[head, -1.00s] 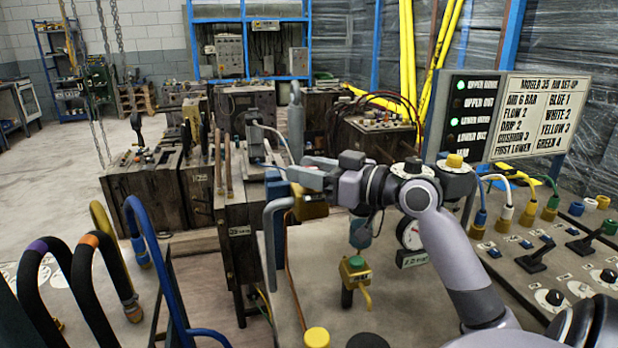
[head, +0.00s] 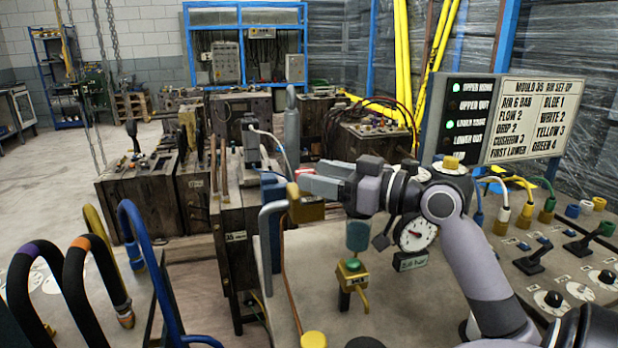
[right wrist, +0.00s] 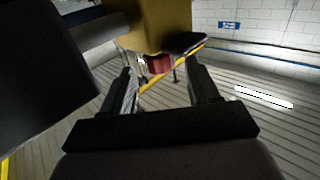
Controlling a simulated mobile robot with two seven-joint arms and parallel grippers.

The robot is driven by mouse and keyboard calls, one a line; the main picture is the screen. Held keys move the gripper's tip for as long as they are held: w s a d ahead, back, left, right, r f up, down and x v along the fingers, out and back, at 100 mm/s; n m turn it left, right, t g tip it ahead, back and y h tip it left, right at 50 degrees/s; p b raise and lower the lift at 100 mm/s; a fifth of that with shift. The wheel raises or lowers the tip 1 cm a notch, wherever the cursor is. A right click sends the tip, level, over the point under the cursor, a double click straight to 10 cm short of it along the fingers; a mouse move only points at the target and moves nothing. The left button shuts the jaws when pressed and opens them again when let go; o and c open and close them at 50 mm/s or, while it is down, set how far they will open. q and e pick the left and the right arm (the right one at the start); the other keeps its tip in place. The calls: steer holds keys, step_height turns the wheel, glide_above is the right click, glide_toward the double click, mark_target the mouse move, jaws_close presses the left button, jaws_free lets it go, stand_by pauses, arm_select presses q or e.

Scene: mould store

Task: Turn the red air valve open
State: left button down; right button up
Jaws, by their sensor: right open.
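In the right wrist view a small red part (right wrist: 158,65), which looks like the air valve's handle, shows under a brass-yellow block (right wrist: 158,28). It sits between and beyond the fingers of my right gripper (right wrist: 165,85), which are apart with nothing held. I cannot tell whether either finger touches it. In the head view my right gripper (head: 318,184) reaches left to the brass block (head: 306,210) at the bent grey pipe. My left gripper is not in view.
A grey pipe (head: 268,240) is close by. Hoses (head: 85,270) arch at left. A lit sign board (head: 470,118) and hose panel are at right.

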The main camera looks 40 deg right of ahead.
steer(key=shift+b+v, duration=0.4)
steer(key=shift+v, duration=1.4)
